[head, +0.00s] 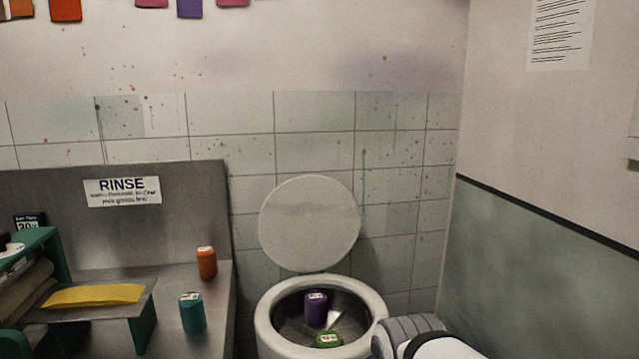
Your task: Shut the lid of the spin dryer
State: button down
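The spin dryer (265,322) is a round white tub at the bottom middle of the head view, with a dark metal drum inside. Its round, pale lid (309,223) stands open, raised upright at the back of the tub near the tiled wall. A purple cylinder (316,310) and a green one (329,341) are inside the drum. Part of my arm shows at the bottom right, beside the dryer's right edge. My gripper's fingers are not in view.
Left of the dryer is a metal counter (215,310) with a backsplash, an orange cylinder (207,263), a teal cylinder (192,313) and a green-sided stand with a yellow cloth (92,295). A side wall (540,270) bounds the right. The space above the drum opening looks clear.

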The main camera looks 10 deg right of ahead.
aim_at(308, 225)
jog(key=z, duration=0.7)
jog(key=i, duration=0.75)
jog(key=u, duration=0.35)
